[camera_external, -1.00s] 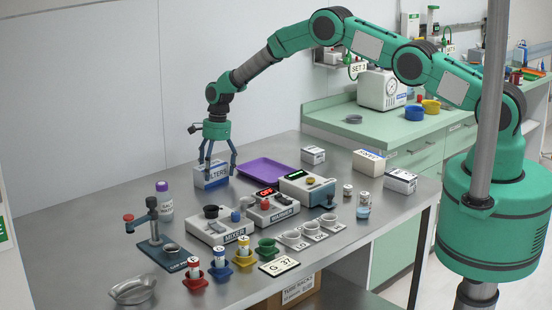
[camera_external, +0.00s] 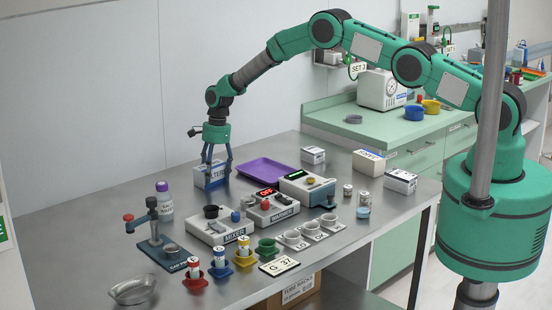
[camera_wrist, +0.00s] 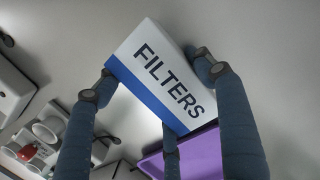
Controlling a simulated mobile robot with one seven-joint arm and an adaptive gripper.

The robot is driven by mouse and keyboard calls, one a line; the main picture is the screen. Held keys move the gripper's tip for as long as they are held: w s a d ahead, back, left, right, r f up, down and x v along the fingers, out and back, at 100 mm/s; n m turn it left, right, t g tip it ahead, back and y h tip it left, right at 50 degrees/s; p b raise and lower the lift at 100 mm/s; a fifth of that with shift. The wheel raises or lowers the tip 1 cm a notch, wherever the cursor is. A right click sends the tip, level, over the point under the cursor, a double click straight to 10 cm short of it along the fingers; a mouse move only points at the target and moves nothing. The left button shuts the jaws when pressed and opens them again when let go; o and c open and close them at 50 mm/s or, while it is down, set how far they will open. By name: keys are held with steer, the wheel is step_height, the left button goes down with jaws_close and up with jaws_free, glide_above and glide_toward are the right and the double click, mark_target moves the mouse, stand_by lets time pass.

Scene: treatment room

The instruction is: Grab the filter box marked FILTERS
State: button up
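The white filter box with a blue band, marked FILTERS (camera_external: 208,178), is at the back left of the steel table in the external view. In the wrist view the filter box (camera_wrist: 160,75) lies tilted across the upper middle, its lettering facing the camera. My gripper (camera_external: 217,173) is above and around it, fingers pointing down. In the wrist view two fingertips of my gripper (camera_wrist: 156,78) press against opposite ends of the box. A third finger shows at its lower edge. The gripper looks shut on the box. The box appears to rest on the table.
A purple tray (camera_external: 266,170) lies just right of the box. The mixer (camera_external: 217,231) and warmer (camera_external: 271,211) stand in front. A purple-capped bottle (camera_external: 165,200) is at the left. White boxes (camera_external: 369,162) stand further right. The wall is behind.

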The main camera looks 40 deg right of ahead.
mark_target(213, 166)
steer(key=shift+c, duration=0.2)
steer(key=shift+r, duration=0.7)
step_height(213, 166, up, 2)
steer(key=shift+r, duration=0.1)
steer(key=s+d, duration=0.1)
steer(key=s, duration=0.4)
steer(key=s+d+r, duration=0.1)
steer(key=s+d, duration=0.1)
steer(key=s, duration=0.3)
steer(key=s+d, duration=0.1)
steer(key=s, duration=0.4)
steer(key=shift+s+d+r+b, duration=0.2)
steer(key=shift+b, duration=0.1)
